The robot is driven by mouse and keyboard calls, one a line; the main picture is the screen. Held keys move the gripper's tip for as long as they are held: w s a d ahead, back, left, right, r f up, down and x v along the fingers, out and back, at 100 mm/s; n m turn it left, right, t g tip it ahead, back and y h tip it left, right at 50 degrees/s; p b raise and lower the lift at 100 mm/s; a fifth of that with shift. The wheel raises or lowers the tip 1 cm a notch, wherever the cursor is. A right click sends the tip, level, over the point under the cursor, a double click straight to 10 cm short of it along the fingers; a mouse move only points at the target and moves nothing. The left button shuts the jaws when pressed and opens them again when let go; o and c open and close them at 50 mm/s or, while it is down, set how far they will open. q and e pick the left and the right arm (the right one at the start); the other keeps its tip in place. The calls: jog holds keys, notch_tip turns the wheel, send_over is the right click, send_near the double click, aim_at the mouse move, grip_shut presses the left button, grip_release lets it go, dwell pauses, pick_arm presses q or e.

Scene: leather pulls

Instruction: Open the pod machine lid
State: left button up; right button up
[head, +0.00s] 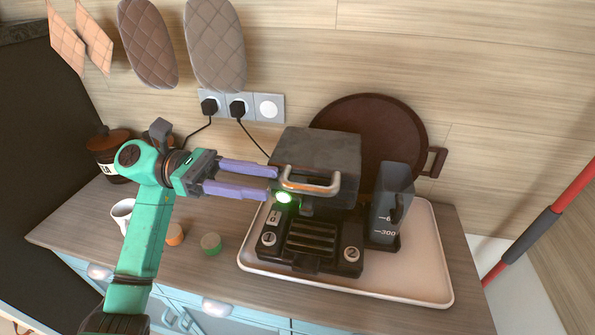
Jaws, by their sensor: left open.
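The black pod machine (318,228) stands on a pale tray (424,285) on the wooden counter. Its lid (318,152) looks down and closed, with a curved metal handle (310,187) on the front. A green light glows below the handle at the left. My left gripper (275,184) is open, its two purple fingers pointing right. The fingertips are close to the handle's left end, with nothing visible between them. I cannot tell whether they touch it. My right gripper is not in view.
A dark water container (391,200) stands right of the machine. A round brown pan (375,130) leans behind. A white mug (122,214), an orange pod (175,234) and a green pod (211,243) are at the left. The counter (463,235) is bare right of the tray.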

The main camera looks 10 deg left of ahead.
aim_at(298, 184)
pick_arm(q)
jog(key=d+p, duration=0.1)
jog(key=d, duration=0.2)
jog(key=d+p, duration=0.1)
jog(key=d, duration=0.2)
jog(key=shift+r, duration=0.2)
jog(key=shift+d+f, duration=0.15)
jog(key=shift+d, duration=0.25)
grip_shut()
dwell(0.6)
